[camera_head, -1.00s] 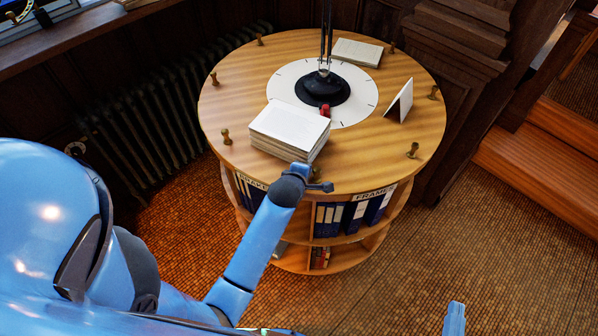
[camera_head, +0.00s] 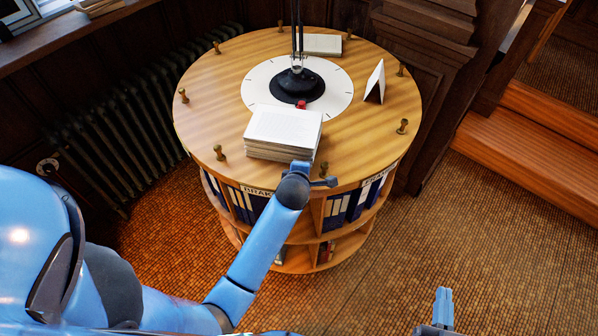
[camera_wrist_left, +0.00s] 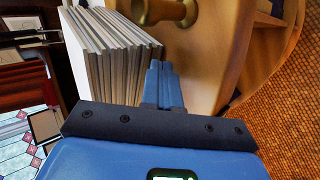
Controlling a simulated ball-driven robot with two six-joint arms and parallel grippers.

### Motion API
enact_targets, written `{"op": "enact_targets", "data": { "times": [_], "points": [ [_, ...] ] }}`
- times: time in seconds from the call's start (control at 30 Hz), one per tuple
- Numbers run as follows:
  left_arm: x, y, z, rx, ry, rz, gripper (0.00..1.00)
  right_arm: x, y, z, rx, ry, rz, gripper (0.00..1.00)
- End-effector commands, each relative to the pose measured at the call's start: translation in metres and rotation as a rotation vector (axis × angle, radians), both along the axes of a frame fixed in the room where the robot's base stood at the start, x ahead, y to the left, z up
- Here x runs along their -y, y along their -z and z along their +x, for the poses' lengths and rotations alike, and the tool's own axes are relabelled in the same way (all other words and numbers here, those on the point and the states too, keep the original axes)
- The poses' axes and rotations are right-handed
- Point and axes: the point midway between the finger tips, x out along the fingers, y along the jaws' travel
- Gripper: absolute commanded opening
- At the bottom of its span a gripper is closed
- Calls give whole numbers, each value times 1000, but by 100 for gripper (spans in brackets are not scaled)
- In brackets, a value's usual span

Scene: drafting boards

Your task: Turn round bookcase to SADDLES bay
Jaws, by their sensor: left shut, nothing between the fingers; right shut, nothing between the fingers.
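The round wooden bookcase (camera_head: 222,82) stands ahead, with brass knobs around its top. A label starting "DRA" (camera_head: 257,191) faces front-left and one starting "FRA" (camera_head: 374,179) front-right. Blue binders fill the shelf below. No SADDLES label shows. My left gripper (camera_head: 302,167) is shut and empty at the near rim, beside a front knob (camera_head: 323,168). My right gripper (camera_head: 442,302) is shut and empty, low right, away from the bookcase.
On the top are a paper stack (camera_head: 283,130), a black lamp base (camera_head: 297,87) on a white dial (camera_head: 335,97), a folded card (camera_head: 374,84) and a book (camera_head: 322,44). A radiator (camera_head: 130,120) is left, wooden steps (camera_head: 530,140) right. Floor at front right is clear.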

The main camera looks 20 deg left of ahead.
Motion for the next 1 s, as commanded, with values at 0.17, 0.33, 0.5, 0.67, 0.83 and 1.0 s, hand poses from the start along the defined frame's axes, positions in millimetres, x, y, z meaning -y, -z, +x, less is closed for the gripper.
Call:
{"op": "enact_targets", "data": {
  "times": [0.17, 0.33, 0.5, 0.67, 0.83, 1.0],
  "points": [
    [20, 2, 8, 2, -20, -1, 0, 0, 12, 0, 0, 0, 0, 0],
    [35, 2, 14, 2, -39, -1, 0, 0, 20, 0, 0, 0, 0, 0],
    [42, 1, 16, 1, -52, -1, 0, 0, 23, 0, 0, 0, 0, 0],
    [43, 0, 17, 1, -53, -1, 0, 0, 22, 0, 0, 0, 0, 0],
    [43, 0, 17, 1, -53, -1, 0, 0, 22, 0, 0, 0, 0, 0],
    [50, 2, 21, 2, -60, -1, 0, 0, 30, 0, 0, 0, 0, 0]
  ]
}}
